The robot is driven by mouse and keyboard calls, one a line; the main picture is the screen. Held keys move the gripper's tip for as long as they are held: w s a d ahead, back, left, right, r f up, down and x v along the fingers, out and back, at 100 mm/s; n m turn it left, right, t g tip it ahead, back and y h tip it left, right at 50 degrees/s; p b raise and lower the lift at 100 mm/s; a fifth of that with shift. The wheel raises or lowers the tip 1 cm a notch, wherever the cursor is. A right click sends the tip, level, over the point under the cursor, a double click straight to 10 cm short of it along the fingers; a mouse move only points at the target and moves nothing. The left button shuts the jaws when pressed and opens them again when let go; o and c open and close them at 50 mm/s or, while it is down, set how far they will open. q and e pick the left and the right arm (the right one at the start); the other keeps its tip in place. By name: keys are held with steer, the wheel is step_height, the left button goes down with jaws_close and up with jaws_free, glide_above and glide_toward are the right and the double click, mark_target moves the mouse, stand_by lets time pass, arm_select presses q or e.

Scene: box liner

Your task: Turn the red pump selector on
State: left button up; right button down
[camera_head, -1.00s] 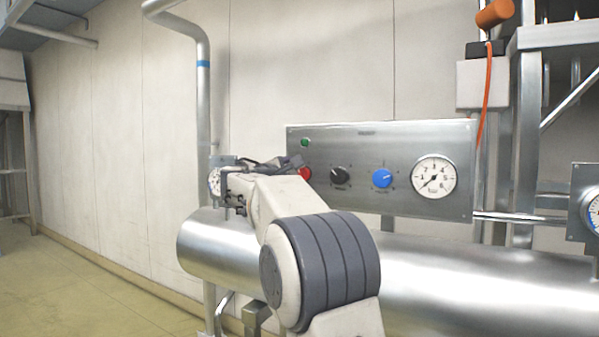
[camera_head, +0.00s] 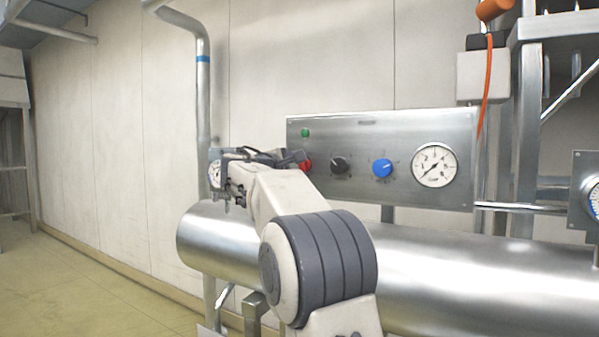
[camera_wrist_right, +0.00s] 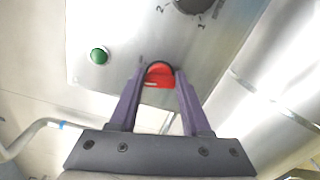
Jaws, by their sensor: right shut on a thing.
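The red pump selector (camera_head: 305,165) is a small red knob at the left end of the steel control panel (camera_head: 440,199), partly hidden by my right gripper (camera_head: 293,159) in the head view. In the right wrist view, the red selector (camera_wrist_right: 159,76) sits between the fingertips of my right gripper (camera_wrist_right: 160,78), which are shut on it from both sides. A pale line crosses the red face. Its panel markings are mostly hidden. My left gripper is in neither view.
The panel also holds a green button (camera_head: 305,133), a black knob (camera_head: 340,165), a blue knob (camera_head: 382,168) and a round gauge (camera_head: 434,166). A large steel cylinder (camera_head: 450,270) lies below the panel. An orange cable (camera_head: 486,85) hangs at the right.

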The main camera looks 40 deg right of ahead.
steer(key=m+b, duration=0.3)
steer(key=shift+f, duration=0.35)
steer(key=shift+r+m+b, duration=0.1)
steer(key=shift+m+b, duration=1.05)
steer(key=shift+m, duration=0.85)
steer(key=shift+c, duration=1.8)
jaws_free()
steer(key=shift+a, duration=0.1)
steer(key=shift+s+a+b, duration=0.2)
steer(key=shift+a+b, duration=0.15)
steer(key=b+v, duration=0.2)
steer(key=v, duration=0.7)
steer(key=shift+a, duration=0.25)
